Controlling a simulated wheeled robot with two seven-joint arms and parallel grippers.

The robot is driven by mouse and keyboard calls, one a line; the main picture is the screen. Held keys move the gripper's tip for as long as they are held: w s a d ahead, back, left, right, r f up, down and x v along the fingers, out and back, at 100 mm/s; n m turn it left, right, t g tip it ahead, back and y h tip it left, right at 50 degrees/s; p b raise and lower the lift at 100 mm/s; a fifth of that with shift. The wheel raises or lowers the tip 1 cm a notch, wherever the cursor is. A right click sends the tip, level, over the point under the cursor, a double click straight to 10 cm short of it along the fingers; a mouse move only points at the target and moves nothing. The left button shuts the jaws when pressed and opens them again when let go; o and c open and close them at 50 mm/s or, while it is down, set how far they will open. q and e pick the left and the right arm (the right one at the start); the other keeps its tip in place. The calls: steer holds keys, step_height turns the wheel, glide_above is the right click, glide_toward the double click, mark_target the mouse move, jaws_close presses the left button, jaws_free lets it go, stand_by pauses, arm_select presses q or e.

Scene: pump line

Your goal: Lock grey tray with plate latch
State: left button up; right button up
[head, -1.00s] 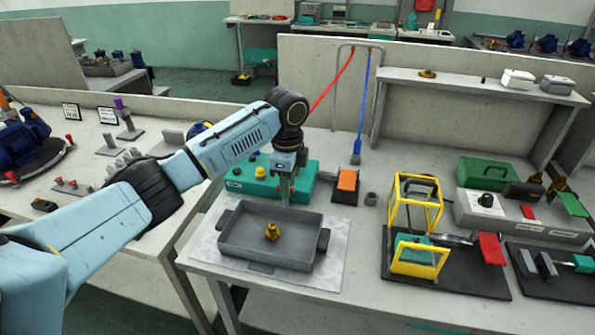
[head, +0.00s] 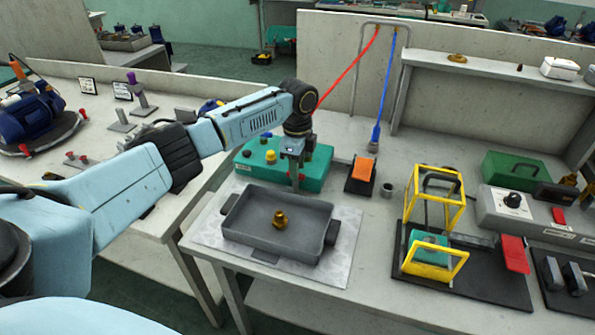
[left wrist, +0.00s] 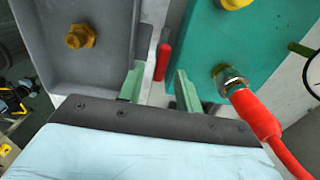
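The grey tray (head: 245,237) lies on a pale sheet at the front of the bench, with a brass fitting (head: 280,220) inside it. My left gripper (head: 296,186) points down at the tray's back edge, between the tray and the teal box. In the left wrist view its two green fingers (left wrist: 158,84) are apart with nothing clamped between them. A small red handle (left wrist: 163,62) shows in the gap between the fingers, beside the tray wall (left wrist: 118,75); I cannot tell for sure that it belongs to the plate latch. My right gripper is not in view.
A teal box (head: 313,175) with knobs stands close behind the tray; a red hose plug (left wrist: 250,110) enters it. An orange-topped block (head: 362,170), a yellow frame (head: 436,172) and a grey control box (head: 490,203) stand to the right. The pale sheet (head: 345,240) is bare right of the tray.

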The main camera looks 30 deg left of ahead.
arm_select(q)
steer(key=shift+f, duration=0.8)
jaws_close()
